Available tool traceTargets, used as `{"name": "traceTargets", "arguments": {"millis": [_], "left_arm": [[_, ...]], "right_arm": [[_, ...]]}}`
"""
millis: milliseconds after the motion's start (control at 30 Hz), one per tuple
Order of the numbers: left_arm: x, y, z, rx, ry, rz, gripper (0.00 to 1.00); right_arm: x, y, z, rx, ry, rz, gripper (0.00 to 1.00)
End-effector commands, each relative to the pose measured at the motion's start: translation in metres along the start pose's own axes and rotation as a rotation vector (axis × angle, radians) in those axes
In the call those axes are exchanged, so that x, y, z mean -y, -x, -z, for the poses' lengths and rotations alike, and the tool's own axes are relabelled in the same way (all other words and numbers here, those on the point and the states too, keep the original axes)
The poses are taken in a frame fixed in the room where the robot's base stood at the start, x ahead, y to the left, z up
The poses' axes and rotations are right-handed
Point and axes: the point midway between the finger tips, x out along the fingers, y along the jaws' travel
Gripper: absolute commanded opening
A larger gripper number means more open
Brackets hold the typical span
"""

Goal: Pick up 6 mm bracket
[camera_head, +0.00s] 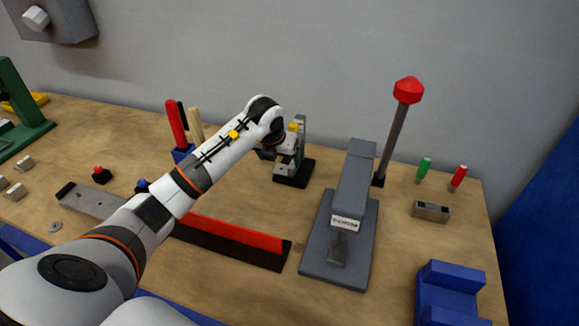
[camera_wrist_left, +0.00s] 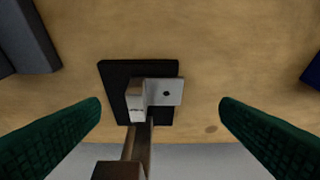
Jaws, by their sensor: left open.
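A small light-grey metal bracket (camera_wrist_left: 164,92) with a dark hole and an upright lettered block sits over a black base plate (camera_wrist_left: 112,80) in the left wrist view. I take it for the 6 mm bracket. A brown post rises beside it. My left gripper (camera_wrist_left: 160,106) is open, with one dark green finger on each side and the bracket between and beyond them, touching neither. In the head view my left gripper (camera_head: 286,158) is over the black base (camera_head: 296,180) of the stand, and its fingers are hard to make out. My right gripper is not in view.
A grey press-like tool (camera_head: 353,195) and a red-topped lever (camera_head: 408,90) stand right of the stand. A red bar (camera_head: 230,232) lies in front. A metal block (camera_head: 431,211), green and red pegs, and a blue block (camera_head: 447,290) are at right.

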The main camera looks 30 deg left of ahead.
Motion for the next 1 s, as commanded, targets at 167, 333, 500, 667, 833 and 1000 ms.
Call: {"name": "traceTargets", "arguments": {"millis": [167, 333, 500, 667, 833, 1000], "left_arm": [[-0.002, -0.012, -0.002, 0.003, 0.000, -0.003, 0.85], [-0.003, -0.039, -0.005, 0.004, 0.002, -0.004, 0.85], [-0.002, -0.055, -0.005, 0.001, 0.000, -0.003, 0.85], [-0.002, -0.056, -0.005, -0.001, -0.001, -0.002, 0.85], [-0.002, -0.056, -0.005, -0.001, -0.001, -0.002, 0.69], [-0.002, -0.056, -0.005, -0.001, -0.001, -0.002, 0.41]], "right_arm": [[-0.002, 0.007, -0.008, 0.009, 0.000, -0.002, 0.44], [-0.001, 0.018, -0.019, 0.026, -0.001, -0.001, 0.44], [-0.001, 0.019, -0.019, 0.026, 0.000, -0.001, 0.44], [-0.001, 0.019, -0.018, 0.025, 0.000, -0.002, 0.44], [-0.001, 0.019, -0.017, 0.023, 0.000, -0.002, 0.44], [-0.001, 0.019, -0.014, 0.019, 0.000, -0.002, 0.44]]}}
